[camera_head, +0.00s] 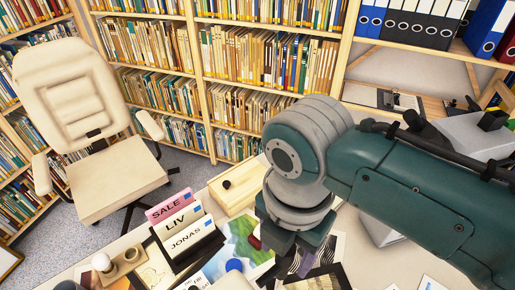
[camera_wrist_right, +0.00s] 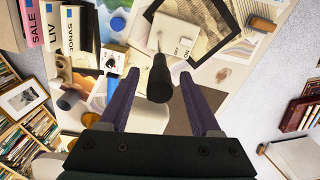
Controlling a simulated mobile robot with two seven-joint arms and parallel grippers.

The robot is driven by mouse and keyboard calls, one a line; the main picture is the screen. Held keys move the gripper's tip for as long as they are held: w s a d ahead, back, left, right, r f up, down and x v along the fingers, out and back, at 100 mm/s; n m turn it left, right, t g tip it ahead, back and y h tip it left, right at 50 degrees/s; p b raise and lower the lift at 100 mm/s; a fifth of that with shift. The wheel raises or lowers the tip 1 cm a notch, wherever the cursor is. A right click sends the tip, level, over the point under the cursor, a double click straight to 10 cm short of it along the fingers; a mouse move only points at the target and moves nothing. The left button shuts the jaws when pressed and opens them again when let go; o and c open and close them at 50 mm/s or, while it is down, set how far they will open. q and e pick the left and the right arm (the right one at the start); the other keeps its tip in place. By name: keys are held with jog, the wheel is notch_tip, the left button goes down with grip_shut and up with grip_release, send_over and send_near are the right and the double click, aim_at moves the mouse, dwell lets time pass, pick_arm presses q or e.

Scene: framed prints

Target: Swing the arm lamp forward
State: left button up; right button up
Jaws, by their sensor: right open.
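My right gripper (camera_head: 303,256) hangs over the desk in the head view, its fingers pointing down. In the right wrist view its two purple fingers (camera_wrist_right: 159,74) are apart. A black cylindrical grip (camera_wrist_right: 159,80) stands between them, with no visible hold on it. Behind the grip is a white plate (camera_wrist_right: 184,32) marked ON and OFF. Whether the grip and plate belong to the arm lamp, I cannot tell; no lamp head is clearly recognisable. My arm covers part of the desk in the head view. My left gripper is not in view.
Upright files labelled SALE, LIV and JONAS (camera_head: 188,238) stand left of my right gripper. A wooden box with a dark knob (camera_head: 238,188) is behind them. Colourful prints (camera_head: 240,246) cover the desk. A cream chair (camera_head: 95,130) and bookshelves (camera_head: 265,60) stand beyond.

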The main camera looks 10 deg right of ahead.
grip_shut()
dwell(0.5)
dwell(0.8)
